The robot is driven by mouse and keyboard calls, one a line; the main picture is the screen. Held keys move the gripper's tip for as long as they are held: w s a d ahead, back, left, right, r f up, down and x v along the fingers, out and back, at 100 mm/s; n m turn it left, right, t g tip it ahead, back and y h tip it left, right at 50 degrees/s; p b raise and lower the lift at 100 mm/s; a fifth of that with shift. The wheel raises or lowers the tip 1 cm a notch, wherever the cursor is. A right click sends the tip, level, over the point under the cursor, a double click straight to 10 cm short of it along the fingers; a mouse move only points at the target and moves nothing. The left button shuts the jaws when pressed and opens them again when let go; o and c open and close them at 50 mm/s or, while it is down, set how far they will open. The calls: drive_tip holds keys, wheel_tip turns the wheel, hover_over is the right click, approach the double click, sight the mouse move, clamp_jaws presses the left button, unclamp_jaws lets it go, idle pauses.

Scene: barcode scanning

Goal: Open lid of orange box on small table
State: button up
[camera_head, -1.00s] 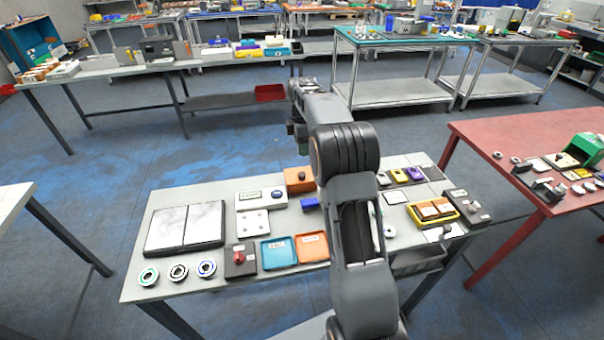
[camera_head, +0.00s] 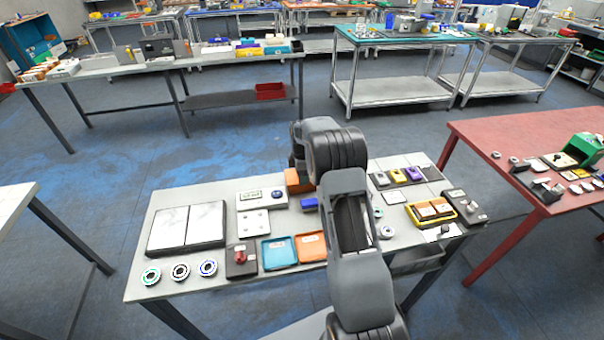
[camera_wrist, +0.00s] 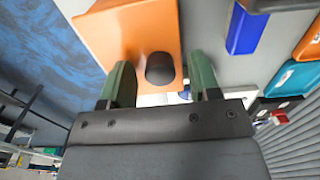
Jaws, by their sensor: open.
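The orange box (camera_head: 294,182) stands at the back edge of the small grey table (camera_head: 222,276), partly hidden behind my arm in the head view. In the wrist view the orange box (camera_wrist: 128,35) fills the upper middle, with a dark rounded knob (camera_wrist: 160,68) on it. My gripper (camera_wrist: 163,80) is open, one green finger on each side of the knob, with gaps visible on both sides. Whether the fingers touch the box cannot be told. The gripper is hidden behind my arm in the head view.
A blue block (camera_head: 309,204) lies close beside the box; it also shows in the wrist view (camera_wrist: 247,30). Blue (camera_head: 279,253) and orange (camera_head: 311,247) trays sit at the front. A yellow tray (camera_head: 431,213) stands at right. A red table (camera_head: 520,140) is farther right.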

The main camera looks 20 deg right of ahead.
drive_tip(key=shift+c, duration=0.4)
clamp_jaws()
